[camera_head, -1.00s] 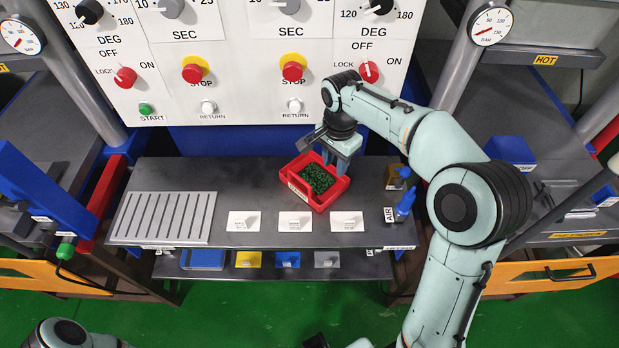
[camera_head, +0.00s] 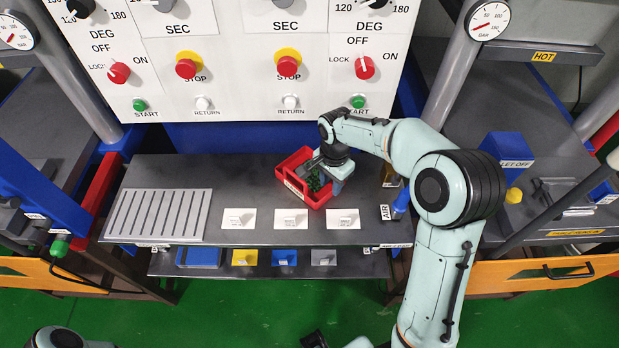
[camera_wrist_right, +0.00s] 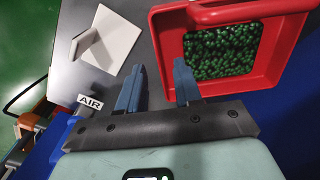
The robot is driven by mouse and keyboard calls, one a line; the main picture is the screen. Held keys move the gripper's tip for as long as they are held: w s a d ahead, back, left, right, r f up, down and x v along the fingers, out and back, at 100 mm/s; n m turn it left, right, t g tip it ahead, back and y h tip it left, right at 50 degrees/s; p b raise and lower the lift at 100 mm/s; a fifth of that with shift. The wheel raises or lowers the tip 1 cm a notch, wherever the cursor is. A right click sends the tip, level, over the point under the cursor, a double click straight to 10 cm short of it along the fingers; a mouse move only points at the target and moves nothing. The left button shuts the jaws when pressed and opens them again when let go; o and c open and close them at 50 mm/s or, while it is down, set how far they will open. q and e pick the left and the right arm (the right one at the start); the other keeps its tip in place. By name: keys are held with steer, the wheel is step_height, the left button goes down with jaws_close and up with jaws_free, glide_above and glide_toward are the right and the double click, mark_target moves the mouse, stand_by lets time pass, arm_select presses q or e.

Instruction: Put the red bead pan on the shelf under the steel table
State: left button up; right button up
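The red bead pan (camera_head: 290,168) stands on the steel table (camera_head: 235,178), right of its middle, with green beads in it. In the right wrist view the pan (camera_wrist_right: 164,32) shows a red handle and the beads. My right gripper (camera_head: 328,183) is over the right part of the pan and hides some of it. In the right wrist view its fingers (camera_wrist_right: 155,85) are apart with nothing gripped. One finger overlaps the pan's near wall; I cannot tell if they touch. The shelf (camera_head: 350,268) is under the table's front edge.
On the shelf are blue (camera_head: 200,257), yellow (camera_head: 246,257) and other small items. White cards (camera_head: 290,218) line the table's front, with a slotted plate (camera_head: 158,215) at left. Blue fittings by the AIR label (camera_head: 386,212) stand at right. A control panel (camera_head: 235,85) rises behind.

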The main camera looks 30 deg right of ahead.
mark_target(331, 188)
steer(key=shift+d+f, duration=0.15)
steer(key=shift+f, duration=1.35)
jaws_close()
steer(key=shift+r, duration=0.1)
